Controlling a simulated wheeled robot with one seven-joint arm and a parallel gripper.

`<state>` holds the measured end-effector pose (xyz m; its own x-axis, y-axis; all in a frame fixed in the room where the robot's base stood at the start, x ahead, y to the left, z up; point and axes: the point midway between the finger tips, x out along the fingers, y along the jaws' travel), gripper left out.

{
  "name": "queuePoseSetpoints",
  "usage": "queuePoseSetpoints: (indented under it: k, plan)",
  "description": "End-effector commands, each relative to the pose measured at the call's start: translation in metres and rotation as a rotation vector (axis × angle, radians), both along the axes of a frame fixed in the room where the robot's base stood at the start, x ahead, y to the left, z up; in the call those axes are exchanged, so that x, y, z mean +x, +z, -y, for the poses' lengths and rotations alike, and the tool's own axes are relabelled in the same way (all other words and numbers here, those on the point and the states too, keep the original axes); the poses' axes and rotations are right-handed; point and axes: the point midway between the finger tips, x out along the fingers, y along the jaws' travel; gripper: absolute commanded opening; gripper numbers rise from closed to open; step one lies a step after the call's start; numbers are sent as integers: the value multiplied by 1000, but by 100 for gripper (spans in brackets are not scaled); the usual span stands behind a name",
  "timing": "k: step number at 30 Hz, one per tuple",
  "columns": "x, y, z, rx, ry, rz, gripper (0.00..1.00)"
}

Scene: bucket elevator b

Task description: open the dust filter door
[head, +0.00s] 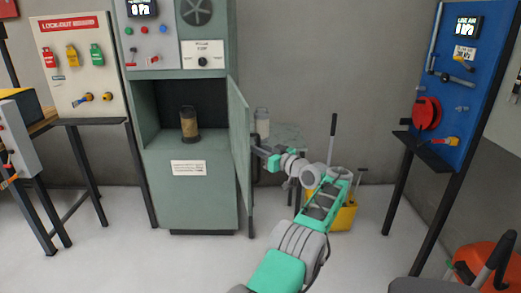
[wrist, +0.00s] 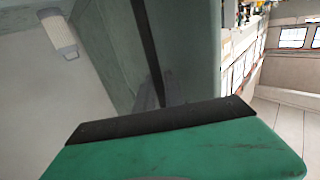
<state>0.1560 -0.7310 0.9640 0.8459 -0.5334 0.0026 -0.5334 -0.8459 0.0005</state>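The dust filter door (head: 239,135) is a tall grey-green panel on the right side of the green cabinet (head: 190,205). It stands swung well outward, and the cabinet's dark opening shows. A brownish cylindrical filter (head: 189,125) stands upright inside on the floor of the opening. My gripper (head: 256,151) is at the right side of the door, close to its face; I cannot tell if it touches. In the wrist view, a grey-green panel (wrist: 190,45) that looks like the door fills the middle, above the dark-edged green part of my gripper. The finger gap is not clear.
A pale cylinder (head: 262,121) stands on a small table behind my arm. A yellow bucket (head: 343,217) is on the floor to its right. A lock-out board (head: 80,65) stands left and a blue panel (head: 455,85) right. Floor before the cabinet is clear.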

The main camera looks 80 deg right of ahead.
Motion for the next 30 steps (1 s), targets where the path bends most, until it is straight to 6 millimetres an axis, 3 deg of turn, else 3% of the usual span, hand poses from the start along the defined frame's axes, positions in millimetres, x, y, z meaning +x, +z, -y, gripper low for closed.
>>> queuePoseSetpoints:
  k: [7, 16, 24, 30]
  plan:
    - [-4, 1, 1, -3, -5, -2, 34]
    - [-9, 1, -1, -1, -7, -2, 34]
    - [-52, 0, -28, -1, -10, -1, 34]
    - [-70, 0, -41, -1, -6, -1, 34]
